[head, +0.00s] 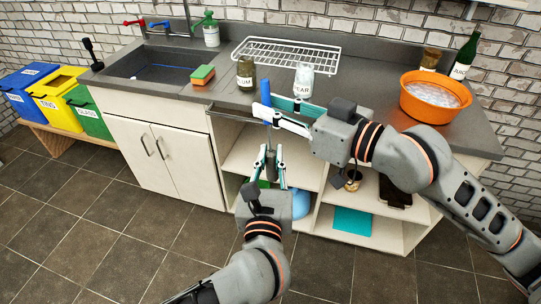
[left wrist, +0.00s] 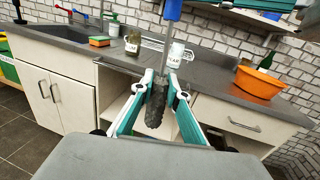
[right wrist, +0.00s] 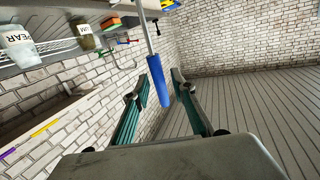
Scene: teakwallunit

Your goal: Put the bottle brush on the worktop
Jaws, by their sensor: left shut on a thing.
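The bottle brush has a blue handle (head: 265,88), a thin metal stem and dark bristles (left wrist: 157,103). My left gripper (head: 268,152) is shut on the bristle end and holds the brush upright in front of the worktop's (head: 357,95) front edge, handle up. My right gripper (head: 262,105) reaches in from the right at handle height. In the right wrist view the blue handle (right wrist: 172,125) stands between its fingers (right wrist: 167,82), which look apart. Contact with the handle is hard to judge.
On the worktop stand a PLUM jar (head: 246,74), a PEAR jar (head: 303,80), a wire rack (head: 287,54), a sponge (head: 202,75) and an orange basin (head: 434,100). The sink (head: 152,65) is at left. Open shelves (head: 300,170) lie below. Some worktop beside the basin is bare.

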